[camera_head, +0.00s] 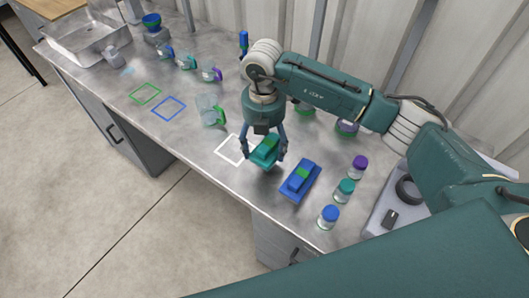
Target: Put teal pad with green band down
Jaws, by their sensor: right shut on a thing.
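The teal pad with green band (265,151) is between the fingers of my right gripper (264,156), which is shut on it. The pad is at the right edge of a white square outline (228,150) on the metal bench. I cannot tell whether the pad touches the bench top. A blue pad with a green band (299,179) lies just to the right of the gripper. My left gripper is not in view.
Jars with purple (359,161), teal (345,186) and blue (328,213) lids stand near the right front. A clear mug (209,111) stands left of the gripper. Green (146,94) and blue (168,107) outlines lie farther left. A clear tote (88,40) sits at the far left.

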